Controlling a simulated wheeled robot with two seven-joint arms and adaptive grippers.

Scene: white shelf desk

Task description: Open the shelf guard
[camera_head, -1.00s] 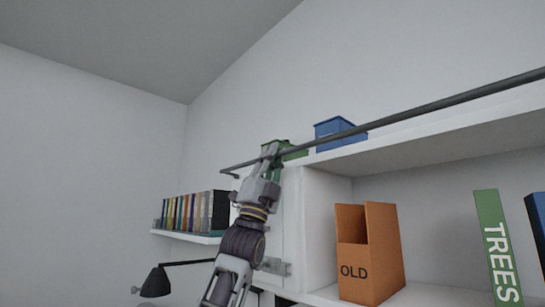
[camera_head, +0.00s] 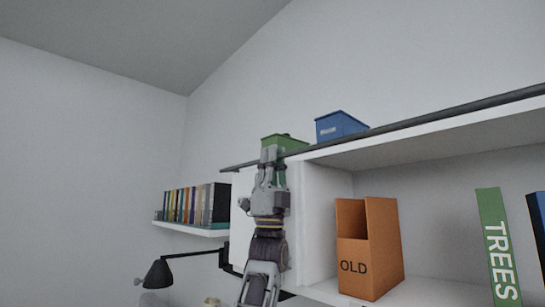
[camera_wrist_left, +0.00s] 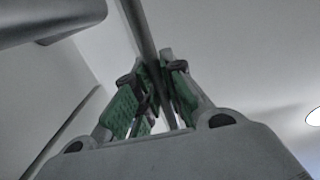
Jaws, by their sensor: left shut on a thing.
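The shelf guard (camera_head: 430,119) is a long dark rod running along the front top edge of the white shelf. My left gripper (camera_head: 270,156) reaches up from below near the rod's left end and is shut on it. In the left wrist view the rod (camera_wrist_left: 138,28) passes between the green-padded fingers of the left gripper (camera_wrist_left: 162,72). The fingers partly hide the rod there. My right gripper is not in view.
A green box (camera_head: 285,141) and a blue box (camera_head: 340,126) stand on the shelf top behind the rod. An orange file holder (camera_head: 385,250) and a green TREES book (camera_head: 497,245) stand inside. Left are a row of books (camera_head: 195,205) and a black lamp (camera_head: 157,275).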

